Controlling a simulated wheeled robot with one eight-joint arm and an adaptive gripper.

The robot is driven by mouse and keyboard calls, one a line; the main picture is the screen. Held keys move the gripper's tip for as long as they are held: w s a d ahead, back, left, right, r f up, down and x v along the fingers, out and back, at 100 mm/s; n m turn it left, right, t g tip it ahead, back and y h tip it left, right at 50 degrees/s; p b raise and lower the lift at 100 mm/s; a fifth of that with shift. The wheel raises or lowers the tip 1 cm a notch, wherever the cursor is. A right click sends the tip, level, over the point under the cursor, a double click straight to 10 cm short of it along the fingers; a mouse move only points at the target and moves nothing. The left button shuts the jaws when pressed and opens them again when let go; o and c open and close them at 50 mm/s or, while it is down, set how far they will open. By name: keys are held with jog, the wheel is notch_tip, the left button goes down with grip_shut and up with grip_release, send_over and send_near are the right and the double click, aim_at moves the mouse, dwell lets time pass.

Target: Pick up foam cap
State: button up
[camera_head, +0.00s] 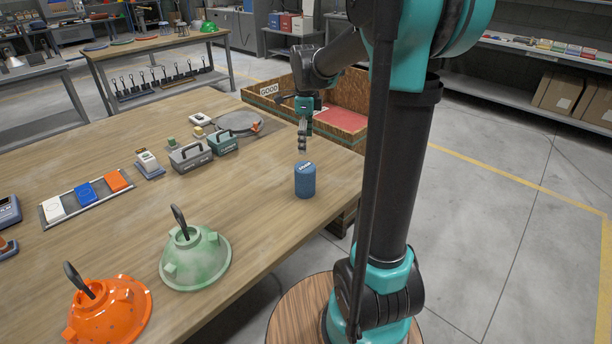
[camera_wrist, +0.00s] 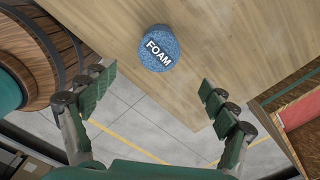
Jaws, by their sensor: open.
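The foam cap is a blue speckled cylinder (camera_head: 305,181) standing upright near the right edge of the wooden table, with a dark FOAM label on its top. In the wrist view the foam cap (camera_wrist: 159,48) shows from above, beyond the fingertips and roughly centred between them. My gripper (camera_head: 303,138) hangs above and behind the cap in the head view, apart from it. In the wrist view my gripper (camera_wrist: 158,88) has its two fingers spread wide with nothing between them.
A green hood (camera_head: 196,262) and an orange hood (camera_head: 108,310) stand at the table's front. Grey and green toolboxes (camera_head: 191,156), a scale and a tray (camera_head: 86,199) of coloured blocks lie to the left. A wooden crate (camera_head: 347,129) marked GOOD stands behind the table. Table around the cap is clear.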

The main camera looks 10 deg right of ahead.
aim_at(306, 166)
notch_tip(306, 166, down, 11)
jog(key=shift+f, duration=0.1)
jog(key=shift+s+d+f, duration=0.1)
jog(key=shift+f, duration=1.35)
jog(key=shift+s+d+f, duration=0.1)
jog(key=shift+f, duration=1.3)
jog(key=c, duration=0.8)
